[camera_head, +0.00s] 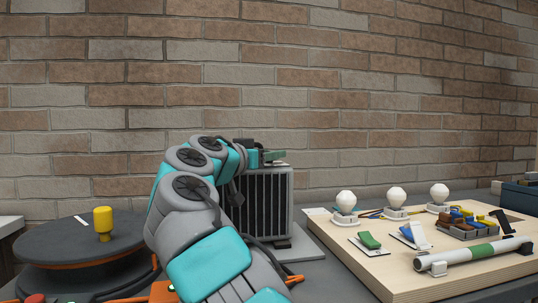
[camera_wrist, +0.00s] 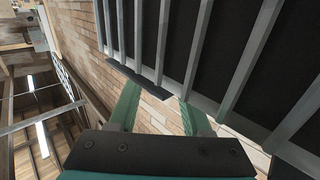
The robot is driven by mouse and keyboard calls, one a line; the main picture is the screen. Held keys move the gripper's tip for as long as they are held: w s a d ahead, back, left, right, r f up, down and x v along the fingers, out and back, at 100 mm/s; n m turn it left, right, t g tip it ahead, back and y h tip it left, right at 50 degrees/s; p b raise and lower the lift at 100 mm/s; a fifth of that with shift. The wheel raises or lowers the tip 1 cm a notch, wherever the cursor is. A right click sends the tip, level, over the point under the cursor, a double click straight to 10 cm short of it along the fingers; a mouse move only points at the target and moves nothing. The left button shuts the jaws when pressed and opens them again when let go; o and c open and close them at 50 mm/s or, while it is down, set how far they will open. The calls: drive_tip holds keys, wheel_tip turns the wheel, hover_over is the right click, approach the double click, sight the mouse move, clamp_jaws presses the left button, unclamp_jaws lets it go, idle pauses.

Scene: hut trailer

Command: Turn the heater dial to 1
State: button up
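The heater (camera_head: 262,205) is a grey upright box with a black slatted front, standing on a flat base against the brick wall. Its slats (camera_wrist: 200,50) fill the upper right of the wrist view, tilted. My gripper (camera_head: 274,155) is at the heater's top, with a green finger lying just over the top edge. In the wrist view my gripper (camera_wrist: 160,98) has its two green fingers apart, with brick wall showing between them. A dark flat piece (camera_wrist: 138,78) lies across near the fingertips; I cannot tell whether they touch it. The dial and its markings cannot be made out.
A wooden board (camera_head: 385,275) with several bulbs, switches and a grey-green tube (camera_head: 478,252) lies to the right. A dark round drum (camera_head: 80,245) with a yellow knob (camera_head: 103,222) stands at the left. The brick wall is close behind the heater.

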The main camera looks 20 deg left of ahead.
clamp_jaws()
